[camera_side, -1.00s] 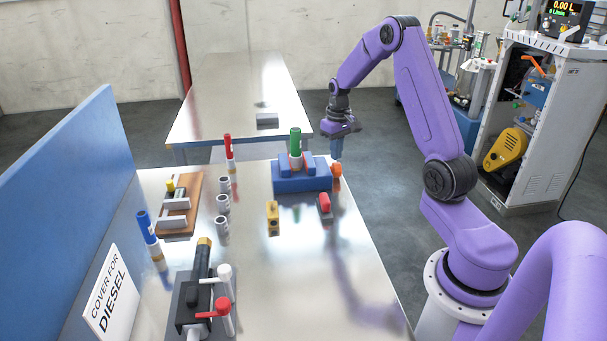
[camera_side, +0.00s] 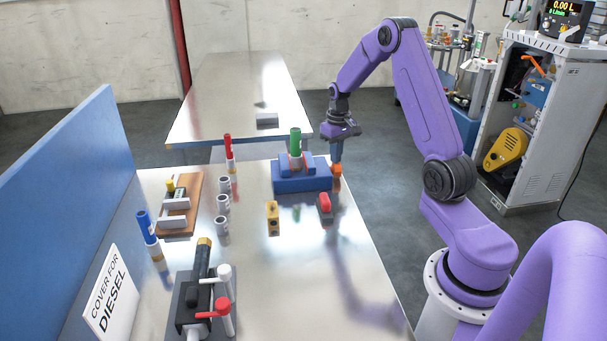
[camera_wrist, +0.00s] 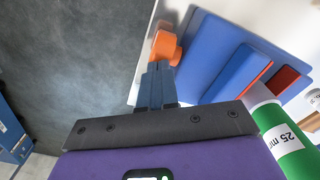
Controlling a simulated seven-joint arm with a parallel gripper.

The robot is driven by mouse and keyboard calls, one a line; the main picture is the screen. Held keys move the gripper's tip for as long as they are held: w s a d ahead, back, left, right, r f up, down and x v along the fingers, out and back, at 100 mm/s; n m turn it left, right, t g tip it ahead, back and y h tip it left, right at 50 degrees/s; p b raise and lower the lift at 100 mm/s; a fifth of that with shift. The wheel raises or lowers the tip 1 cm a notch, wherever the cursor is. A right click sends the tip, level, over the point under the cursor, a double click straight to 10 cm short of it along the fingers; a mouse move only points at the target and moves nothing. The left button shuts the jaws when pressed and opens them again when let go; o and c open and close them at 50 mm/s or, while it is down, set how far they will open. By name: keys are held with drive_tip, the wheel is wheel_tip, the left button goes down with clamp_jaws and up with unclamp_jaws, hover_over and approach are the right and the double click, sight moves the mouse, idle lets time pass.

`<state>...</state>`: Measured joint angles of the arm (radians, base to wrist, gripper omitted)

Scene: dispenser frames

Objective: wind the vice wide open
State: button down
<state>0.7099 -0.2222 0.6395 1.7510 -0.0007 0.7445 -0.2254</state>
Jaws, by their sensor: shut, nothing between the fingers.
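The blue vice (camera_side: 301,184) sits at the far right corner of the near table, with an orange handle (camera_side: 336,170) on its right side. A green-topped cylinder (camera_side: 295,140) stands upright at the vice; whether the jaws grip it, I cannot tell. My gripper (camera_side: 336,161) points down just above the handle, its blue fingers together and empty. In the wrist view the shut fingers (camera_wrist: 157,68) reach towards the orange handle (camera_wrist: 166,46), and contact is unclear. The vice body (camera_wrist: 205,50) with reddish pads (camera_wrist: 285,80) lies to their right, the green cylinder (camera_wrist: 285,135) below it.
A yellow block (camera_side: 273,218) and a red-topped block (camera_side: 325,207) stand in front of the vice. Several grey cylinders (camera_side: 223,204) and a wooden rack (camera_side: 178,222) are to the left. A black device with a red lever (camera_side: 213,315) is near the front. Table space at front right is clear.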

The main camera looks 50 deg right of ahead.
drive_tip(key=shift+s+a+f, duration=0.2)
drive_tip(key=shift+s+a, duration=0.15)
drive_tip(key=shift+s, duration=0.1)
idle(0.3)
drive_tip(key=shift+s+a+r, duration=0.2)
drive_tip(key=shift+s+a, duration=0.15)
idle(1.2)
drive_tip(key=shift+s+a+f, duration=0.1)
drive_tip(key=shift+s+a, duration=0.15)
idle(0.5)
drive_tip(key=shift+w+r, duration=0.15)
drive_tip(key=shift+r, duration=0.8)
drive_tip(key=shift+w+d, duration=0.9)
drive_tip(key=shift+d, duration=0.1)
